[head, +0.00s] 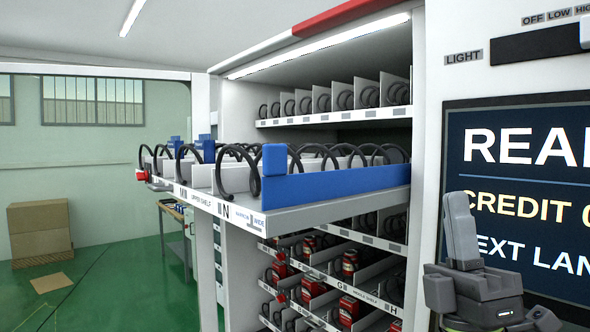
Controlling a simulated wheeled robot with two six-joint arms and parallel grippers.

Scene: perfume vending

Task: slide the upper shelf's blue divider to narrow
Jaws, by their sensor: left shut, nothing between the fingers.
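The upper shelf (300,212) is pulled out of the vending machine, with black coils in its lanes. Its blue divider (335,187) is a long upright plate along the shelf's near right side, with a raised blue tab (274,160) at its front end. The front edge carries small NARROW and WIDE labels (240,217); the divider's front end stands by the WIDE side. My left gripper (459,222) is at the lower right, in front of the machine's screen panel, fingers pointing up. It is shut, empty and well apart from the divider. My right gripper is not in view.
A fixed shelf (335,117) with coils is above, and lower shelves hold red items (350,262). Smaller blue parts (206,147) show farther along the upper shelf. The screen (525,180) stands to the right. Cardboard boxes (38,230) sit on the open green floor at left.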

